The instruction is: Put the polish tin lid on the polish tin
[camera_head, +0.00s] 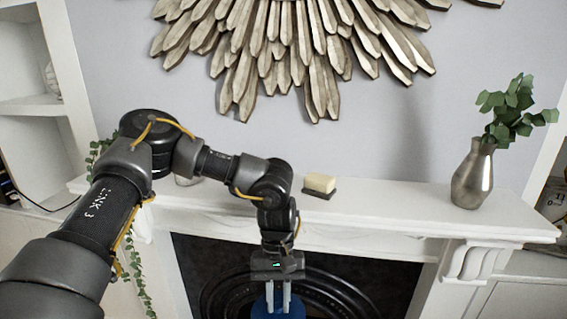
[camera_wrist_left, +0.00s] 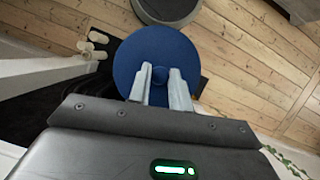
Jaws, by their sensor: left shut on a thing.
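The polish tin lid is a round blue disc with a small knob in its middle. It fills the centre of the left wrist view (camera_wrist_left: 133,60) and shows in part at the bottom of the head view (camera_head: 258,309). My left gripper (camera_head: 278,306) is shut on the knob, its two pale fingers (camera_wrist_left: 161,84) on either side of it. The lid hangs in front of the fireplace opening, above the floor. A round grey rimmed thing (camera_wrist_left: 165,10) is cut off at the top of the wrist view; I cannot tell whether it is the polish tin. My right gripper is out of view.
The white mantel shelf (camera_head: 400,215) carries a cream block on a dark base (camera_head: 319,186) and a metal vase with leaves (camera_head: 472,178). A trailing plant (camera_head: 133,262) hangs at its left. Bare floorboards (camera_wrist_left: 250,55) show to the right in the wrist view.

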